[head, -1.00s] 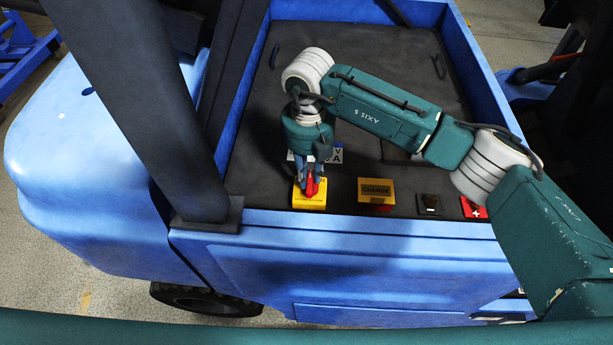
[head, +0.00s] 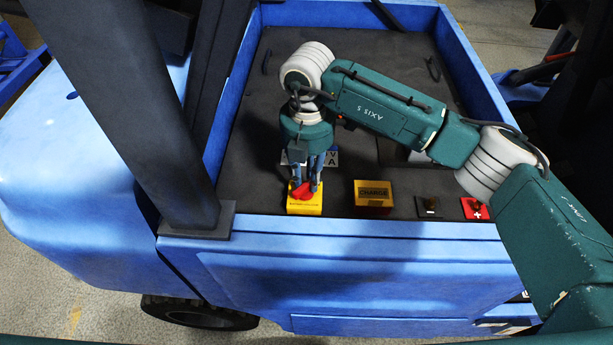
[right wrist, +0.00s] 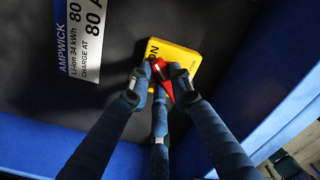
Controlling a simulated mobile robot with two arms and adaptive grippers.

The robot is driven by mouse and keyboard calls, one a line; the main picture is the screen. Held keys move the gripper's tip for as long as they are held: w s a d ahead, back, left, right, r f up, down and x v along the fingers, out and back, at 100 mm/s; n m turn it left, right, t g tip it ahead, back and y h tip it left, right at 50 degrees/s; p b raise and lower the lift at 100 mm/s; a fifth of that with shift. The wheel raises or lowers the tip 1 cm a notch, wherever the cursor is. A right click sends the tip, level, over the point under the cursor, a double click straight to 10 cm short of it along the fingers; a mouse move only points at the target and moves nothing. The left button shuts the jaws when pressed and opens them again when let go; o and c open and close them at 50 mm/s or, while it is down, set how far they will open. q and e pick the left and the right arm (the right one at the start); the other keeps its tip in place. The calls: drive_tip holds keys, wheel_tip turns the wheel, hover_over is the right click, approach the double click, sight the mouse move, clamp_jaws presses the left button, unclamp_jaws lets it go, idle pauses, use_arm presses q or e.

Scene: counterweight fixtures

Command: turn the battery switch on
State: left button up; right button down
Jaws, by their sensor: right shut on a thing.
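The battery switch is a yellow block (head: 304,208) with a red handle (head: 301,192), at the front edge of the dark deck in the head view. My right gripper (head: 306,184) reaches down from above and is shut on the red handle. In the right wrist view the blue fingers (right wrist: 152,88) close around the red handle (right wrist: 164,80). The letters "ON" show on the yellow block (right wrist: 182,62) beside the handle; the rest of its face is partly hidden by the fingers. My left gripper is not in view.
A yellow "CHARGE" block (head: 373,195) sits right of the switch. Further right are a black terminal (head: 428,207) and a red plus terminal (head: 475,210). A blue wall rims the deck, and a dark post (head: 150,110) stands at its left.

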sight(308, 180)
drive_tip(key=shift+m, duration=0.3)
drive_tip(key=shift+r, duration=0.1)
drive_tip(key=c, duration=1.5)
unclamp_jaws()
drive_tip(key=shift+c, duration=0.2)
wheel_tip(308, 180, up, 12)
